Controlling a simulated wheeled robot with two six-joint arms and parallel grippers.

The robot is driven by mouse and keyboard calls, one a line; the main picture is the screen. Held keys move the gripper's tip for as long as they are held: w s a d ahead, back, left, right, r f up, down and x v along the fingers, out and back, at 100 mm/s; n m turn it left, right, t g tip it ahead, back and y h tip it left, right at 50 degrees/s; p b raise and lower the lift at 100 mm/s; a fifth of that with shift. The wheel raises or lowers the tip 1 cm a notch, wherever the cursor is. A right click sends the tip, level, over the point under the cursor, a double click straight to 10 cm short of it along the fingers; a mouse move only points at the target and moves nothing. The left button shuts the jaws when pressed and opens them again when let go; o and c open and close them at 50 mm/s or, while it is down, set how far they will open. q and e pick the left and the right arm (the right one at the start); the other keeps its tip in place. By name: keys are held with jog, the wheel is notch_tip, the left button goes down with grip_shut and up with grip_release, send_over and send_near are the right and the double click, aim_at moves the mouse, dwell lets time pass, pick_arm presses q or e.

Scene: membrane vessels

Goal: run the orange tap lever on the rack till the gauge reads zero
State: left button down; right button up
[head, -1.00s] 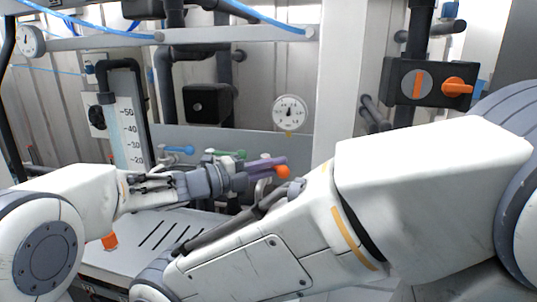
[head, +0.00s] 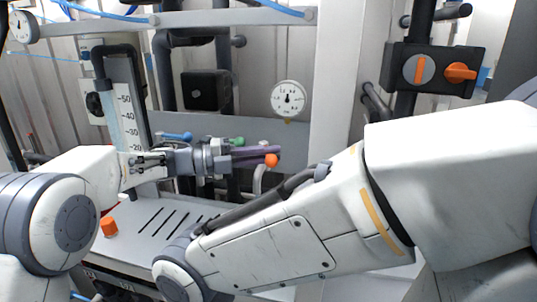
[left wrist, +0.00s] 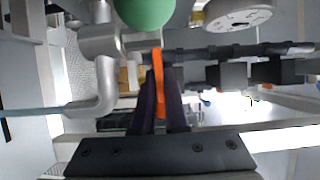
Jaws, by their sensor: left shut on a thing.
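The orange tap lever shows its round orange knob (head: 271,160) in the head view, just past my left gripper's fingertips. My left gripper (head: 258,154) is shut on this lever, its purple fingers on either side. In the left wrist view the orange lever (left wrist: 158,75) runs as a thin bar between the purple fingers (left wrist: 160,102). The white round gauge (head: 289,97) stands above and right of the knob, with its dark needle near upright; its exact reading is too small to tell. My right gripper is out of view.
A blue lever (head: 179,136) and a green lever (head: 238,141) sit close beside the orange one. The green knob (left wrist: 146,10) shows near the fingers. A scaled panel (head: 126,135) stands left. My right arm crosses the foreground. A switch box (head: 433,70) hangs right.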

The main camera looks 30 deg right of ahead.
pick_arm(q)
jog(key=c, duration=0.9)
grip_release()
jog(key=shift+c, duration=0.2)
jog(key=b+v, duration=0.5)
jog(key=v, duration=0.5)
jog(key=shift+a, duration=0.2)
